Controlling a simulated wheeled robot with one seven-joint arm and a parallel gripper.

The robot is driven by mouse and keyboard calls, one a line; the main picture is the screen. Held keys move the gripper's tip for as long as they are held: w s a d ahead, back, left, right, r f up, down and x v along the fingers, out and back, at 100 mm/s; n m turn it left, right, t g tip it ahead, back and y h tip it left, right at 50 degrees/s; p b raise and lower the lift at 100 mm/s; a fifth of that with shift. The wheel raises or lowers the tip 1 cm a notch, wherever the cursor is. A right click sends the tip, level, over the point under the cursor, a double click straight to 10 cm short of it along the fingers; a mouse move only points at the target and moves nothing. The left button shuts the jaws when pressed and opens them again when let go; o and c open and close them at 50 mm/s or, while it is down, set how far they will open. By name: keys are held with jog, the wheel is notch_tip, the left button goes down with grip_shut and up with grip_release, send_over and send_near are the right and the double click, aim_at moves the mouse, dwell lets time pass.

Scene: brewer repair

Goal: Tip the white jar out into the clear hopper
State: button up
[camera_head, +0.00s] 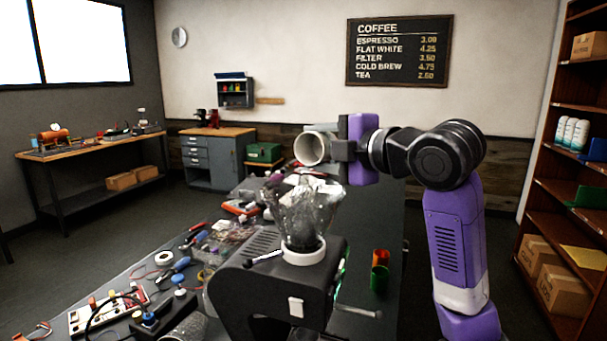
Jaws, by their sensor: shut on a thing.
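The white jar (309,149) is in my gripper (335,148), above the clear hopper. It is tipped onto its side, and its open mouth faces the camera and a little left. The part of the jar I can see inside looks empty. The clear hopper (293,213) stands upright on the dark grinder body (262,277), in a white collar (303,254). Dark bits show through its wall, but I cannot tell how much is inside. My gripper is shut on the jar, and its fingers hide part of the jar's right side.
The workbench (135,277) is cluttered left of the grinder with tools, a power strip (107,308) and tape rolls. Shelves (540,185) line the right wall.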

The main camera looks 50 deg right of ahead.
aim_at(329, 146)
jog(key=shift+d+r+m+p, duration=0.15)
jog(key=shift+m+p, duration=0.15)
jog(key=shift+p, duration=0.1)
jog(key=d+p, duration=0.1)
jog(key=r+m+p, duration=0.1)
jog(key=p, duration=0.1)
jog(key=shift+w+d+g+y, duration=0.2)
jog(key=shift+d+g+y, duration=0.2)
jog(key=shift+f+m+p, duration=0.35)
jog(key=shift+m+p, duration=0.25)
jog(key=shift+p, duration=0.15)
jog(key=shift+m+g+y+p, duration=0.3)
jog(key=shift+p, duration=0.1)
jog(key=shift+r+m+y+p, duration=0.3)
jog(key=shift+r+m+p, duration=0.15)
jog(key=shift+p, duration=0.45)
jog(key=shift+f+m+b, duration=0.3)
jog(key=shift+f+m, duration=0.15)
jog(key=shift+f, duration=0.15)
jog(key=shift+d+f+m+g+y, duration=0.1)
jog(key=shift+f+m+g+y, duration=0.25)
jog(key=shift+y, duration=0.25)
jog(key=shift+w+d+m, duration=0.1)
jog(key=shift+d+m, duration=0.2)
jog(key=shift+m, duration=0.25)
jog(key=d+f+m+y, duration=0.4)
jog(key=f, duration=0.3)
jog(key=shift+w+d+f+m+g+b, duration=0.2)
jog(key=shift+w+m+g+b, duration=0.1)
jog(key=shift+w+g+b, duration=0.15)
